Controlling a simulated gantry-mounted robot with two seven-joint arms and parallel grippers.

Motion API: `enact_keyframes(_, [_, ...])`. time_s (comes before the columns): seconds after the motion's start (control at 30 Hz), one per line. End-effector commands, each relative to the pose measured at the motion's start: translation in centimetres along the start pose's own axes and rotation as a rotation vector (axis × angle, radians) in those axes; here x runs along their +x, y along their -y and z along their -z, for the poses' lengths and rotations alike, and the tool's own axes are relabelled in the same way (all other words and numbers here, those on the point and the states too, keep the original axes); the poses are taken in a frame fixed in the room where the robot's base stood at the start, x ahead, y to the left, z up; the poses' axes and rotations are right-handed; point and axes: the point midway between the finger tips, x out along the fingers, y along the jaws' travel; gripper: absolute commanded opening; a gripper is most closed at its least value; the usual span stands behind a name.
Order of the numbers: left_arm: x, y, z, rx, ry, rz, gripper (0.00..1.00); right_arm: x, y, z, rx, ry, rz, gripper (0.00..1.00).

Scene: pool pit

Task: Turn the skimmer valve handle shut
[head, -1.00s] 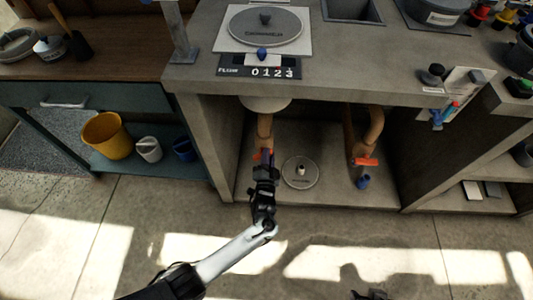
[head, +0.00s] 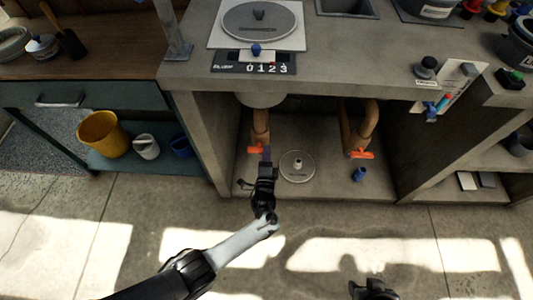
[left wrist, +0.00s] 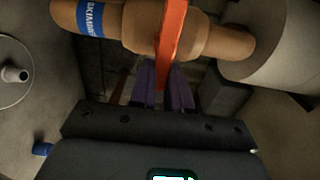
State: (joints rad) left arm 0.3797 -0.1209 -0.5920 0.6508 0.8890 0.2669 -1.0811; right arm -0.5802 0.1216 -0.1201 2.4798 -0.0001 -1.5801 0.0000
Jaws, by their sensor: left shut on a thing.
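The skimmer valve's orange handle (head: 256,150) sits on the left tan pipe (head: 261,124) under the counter. In the left wrist view the handle (left wrist: 173,28) lies across the pipe, which carries a blue label (left wrist: 90,17) reading "SKIMM…". My left gripper (head: 267,153) reaches in from below, at the handle's right end in the head view. Its purple fingers (left wrist: 165,84) are shut on the handle's near end in the left wrist view. My right gripper (head: 372,289) shows only partly at the bottom edge, and its jaws are unclear.
A second orange handle (head: 361,154) is on the right pipe (head: 359,125). A round grey lid (head: 297,166) lies on the cabinet floor between the pipes, and a small blue piece (head: 359,174) lies farther right. The counter edge (head: 330,83) overhangs the opening.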

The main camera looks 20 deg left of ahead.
Motion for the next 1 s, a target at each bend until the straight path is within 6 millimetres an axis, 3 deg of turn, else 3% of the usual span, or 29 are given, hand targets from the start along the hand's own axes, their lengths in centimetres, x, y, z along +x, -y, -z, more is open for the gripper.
enact_keyframes(0.5, [-0.03, -0.17, -0.05, 0.022, 0.001, -0.002, 0.0, 0.01, 0.09, 0.02, 0.004, 0.0, 0.003, 0.43])
enact_keyframes(0.53, [-0.03, -0.17, -0.06, 0.022, 0.001, -0.002, 0.2, 0.01, 0.09, 0.02, 0.004, 0.0, 0.003, 0.43])
enact_keyframes(0.67, [-0.02, -0.15, -0.05, 0.021, 0.001, -0.002, 0.4, 0.01, 0.09, 0.01, 0.003, 0.0, 0.003, 0.43])
enact_keyframes(1.0, [-0.17, -0.05, 0.0, 0.019, 0.0, -0.001, 0.43, -0.13, 0.06, 0.05, 0.002, 0.0, 0.002, 0.43])
